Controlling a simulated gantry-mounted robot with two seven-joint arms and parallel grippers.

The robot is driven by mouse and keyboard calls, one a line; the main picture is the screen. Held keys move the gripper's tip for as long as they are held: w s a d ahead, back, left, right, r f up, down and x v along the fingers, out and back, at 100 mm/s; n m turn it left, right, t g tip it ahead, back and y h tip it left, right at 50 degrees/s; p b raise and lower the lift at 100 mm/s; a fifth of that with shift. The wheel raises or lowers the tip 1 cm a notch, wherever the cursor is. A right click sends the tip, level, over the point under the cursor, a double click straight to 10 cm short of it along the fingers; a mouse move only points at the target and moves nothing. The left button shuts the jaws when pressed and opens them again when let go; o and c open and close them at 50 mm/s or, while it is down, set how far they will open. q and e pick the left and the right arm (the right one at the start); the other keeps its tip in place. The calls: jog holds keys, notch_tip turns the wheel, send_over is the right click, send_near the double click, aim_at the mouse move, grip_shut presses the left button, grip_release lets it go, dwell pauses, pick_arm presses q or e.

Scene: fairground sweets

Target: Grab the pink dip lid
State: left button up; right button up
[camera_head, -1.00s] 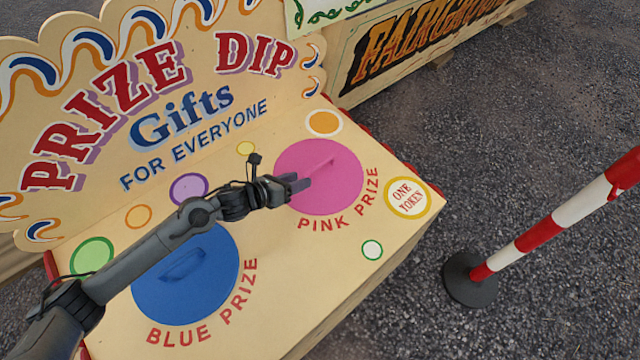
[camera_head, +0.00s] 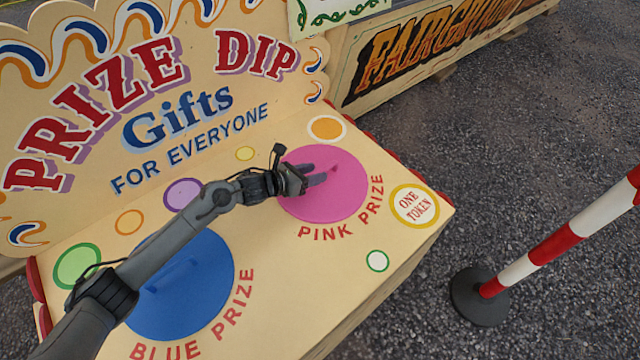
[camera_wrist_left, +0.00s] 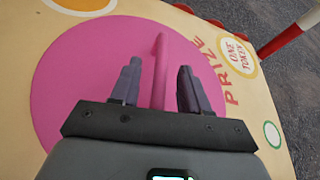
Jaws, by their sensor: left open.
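The pink dip lid (camera_head: 345,197) is a round pink disc set in the top of the prize dip stall, with a raised pink handle on it. My left gripper (camera_head: 320,174) is over the lid, its fingers pointing at the handle. In the left wrist view the two fingers (camera_wrist_left: 158,88) are open, one on each side of the handle (camera_wrist_left: 160,62). I cannot tell whether either finger touches it. The lid (camera_wrist_left: 75,75) looks seated flat. My right gripper is not in view.
The blue lid (camera_head: 205,295) lies left of the pink one, partly under my left arm. The lettered back board (camera_head: 215,140) rises behind the stall top. A red and white striped pole (camera_head: 545,250) on a black base stands at the right.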

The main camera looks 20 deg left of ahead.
aim_at(320, 170)
pick_arm(q)
jog(key=shift+b+x, duration=0.5)
jog(key=shift+x, duration=1.1)
jog(key=shift+r, duration=0.1)
jog(key=shift+s, duration=0.1)
jog(key=shift+c, duration=0.8)
grip_shut()
jog(key=shift+r, duration=0.1)
